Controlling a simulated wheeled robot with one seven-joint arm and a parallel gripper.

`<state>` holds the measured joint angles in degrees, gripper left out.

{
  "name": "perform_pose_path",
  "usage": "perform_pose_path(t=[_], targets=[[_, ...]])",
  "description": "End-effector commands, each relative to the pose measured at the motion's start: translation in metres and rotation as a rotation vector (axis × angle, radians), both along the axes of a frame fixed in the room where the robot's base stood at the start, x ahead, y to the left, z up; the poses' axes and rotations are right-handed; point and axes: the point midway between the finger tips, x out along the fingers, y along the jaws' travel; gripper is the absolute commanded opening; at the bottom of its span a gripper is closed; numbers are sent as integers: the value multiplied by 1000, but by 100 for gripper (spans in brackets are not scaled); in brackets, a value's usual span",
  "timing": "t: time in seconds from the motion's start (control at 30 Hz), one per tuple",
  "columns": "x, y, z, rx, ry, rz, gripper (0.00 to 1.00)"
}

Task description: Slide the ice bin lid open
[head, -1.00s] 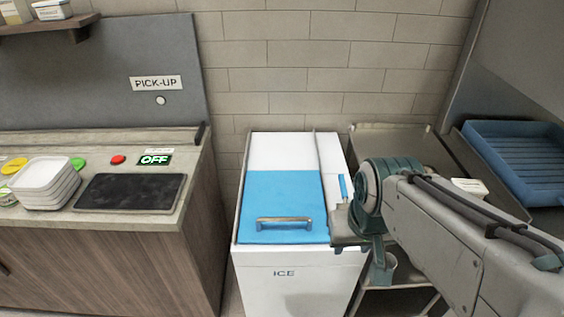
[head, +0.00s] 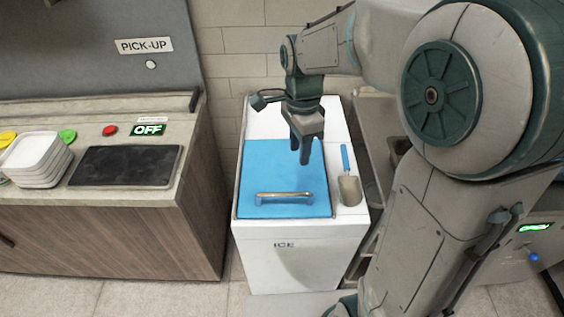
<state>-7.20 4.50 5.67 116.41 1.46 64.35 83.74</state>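The ice bin (head: 290,247) is a white box marked ICE, standing in the middle of the head view. Its blue lid (head: 262,170) covers the front part of the top, with a white panel (head: 265,122) behind it. A metal bar handle (head: 284,196) runs across the lid near its front edge. My gripper (head: 303,158) points down above the right part of the lid, behind the handle and apart from it. The fingers look close together, and I cannot tell whether a gap lies between them. Nothing shows in the gripper.
A scoop (head: 349,182) with a blue grip lies on the bin's right rim. At left, a counter (head: 120,196) holds a dark tablet-like panel (head: 124,166), stacked white trays (head: 35,160) and an OFF sign (head: 147,129). My arm fills the right side.

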Motion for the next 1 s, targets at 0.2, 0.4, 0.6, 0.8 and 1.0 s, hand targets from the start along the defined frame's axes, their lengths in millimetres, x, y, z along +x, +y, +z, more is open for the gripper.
perform_pose_path(t=[0.2,0.4,0.6,0.8,1.0], targets=[[23,26,-10,-38,82,-263,36],[28,34,-18,-55,105,-350,36],[22,34,-44,-58,107,-356,36],[13,34,-87,-57,110,-354,36],[5,34,-124,-56,108,-353,36]])
